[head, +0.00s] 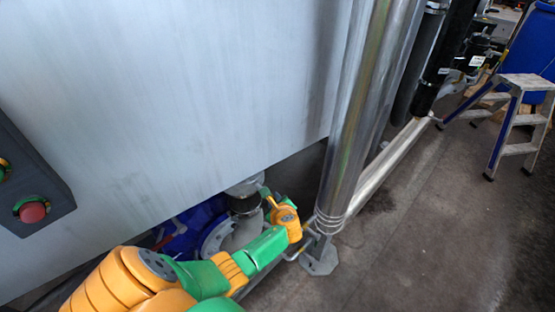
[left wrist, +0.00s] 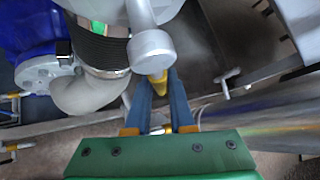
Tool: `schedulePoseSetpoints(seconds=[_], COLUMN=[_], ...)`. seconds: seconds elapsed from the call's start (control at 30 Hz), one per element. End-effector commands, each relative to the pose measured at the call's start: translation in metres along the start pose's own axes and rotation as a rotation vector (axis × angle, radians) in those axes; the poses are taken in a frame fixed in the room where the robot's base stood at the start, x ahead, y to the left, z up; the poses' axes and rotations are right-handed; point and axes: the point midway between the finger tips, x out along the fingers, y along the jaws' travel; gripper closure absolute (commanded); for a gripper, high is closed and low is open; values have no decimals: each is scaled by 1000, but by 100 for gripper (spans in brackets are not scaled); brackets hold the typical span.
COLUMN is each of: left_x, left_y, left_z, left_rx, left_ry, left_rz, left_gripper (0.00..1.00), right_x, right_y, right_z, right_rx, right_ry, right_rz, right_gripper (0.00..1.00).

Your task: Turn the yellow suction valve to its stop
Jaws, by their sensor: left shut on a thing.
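The yellow suction valve handle (left wrist: 158,84) shows in the left wrist view as a small yellow end below a round grey knob-like part (left wrist: 151,50). My left gripper (left wrist: 159,76) has its two blue fingers closed together on this yellow end. The grey part hides the fingertips in part. In the head view my left arm reaches low under the large tank, beside a pipe fitting with a black sleeve (head: 244,203). The valve handle is hard to make out there, behind my wrist. My right gripper is in neither view.
A large grey tank wall (head: 180,90) overhangs the arm. A thick steel post (head: 362,110) stands close to the right of my wrist, with its foot (head: 320,257) on the floor. A red button (head: 32,211) is at left, a step ladder (head: 520,115) at far right.

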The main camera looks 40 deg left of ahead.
Motion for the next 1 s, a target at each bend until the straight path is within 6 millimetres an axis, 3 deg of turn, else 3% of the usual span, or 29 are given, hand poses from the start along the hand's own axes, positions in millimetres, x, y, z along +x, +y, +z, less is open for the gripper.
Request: schedulePoseSetpoints(seconds=[0.03,0.3,1.0], left_x=[-4,-5,-11], left_y=[0,18,36], left_z=[3,-1,0], left_rx=[27,180,342], left_ry=[10,53,99], left_rz=[30,183,345], left_gripper=[100,100,100], right_x=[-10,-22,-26], right_y=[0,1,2], right_z=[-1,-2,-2], right_rx=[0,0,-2], right_ry=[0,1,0], right_rz=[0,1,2], right_gripper=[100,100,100])
